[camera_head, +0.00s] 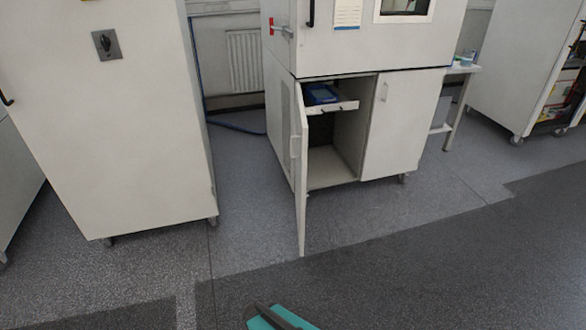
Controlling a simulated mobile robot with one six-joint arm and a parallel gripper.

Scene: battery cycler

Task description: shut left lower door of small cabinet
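The small cabinet (362,40) stands in the middle of the view, with an upper unit above two lower doors. Its left lower door (301,190) is wide open, swung out toward me and seen almost edge-on. It hangs from the cabinet's left side. The right lower door (396,125) is shut. Behind the open door, the compartment (330,170) shows a pulled-out shelf or drawer (335,107) with a blue item on it. My gripper is not in view; only a teal and dark part of mine shows at the bottom edge.
A tall white cabinet (110,130) on casters stands at left, with a floor gap between it and the open door. A white side table (461,70) and another cabinet (525,60) stand at right. The grey floor (400,270) in front is clear.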

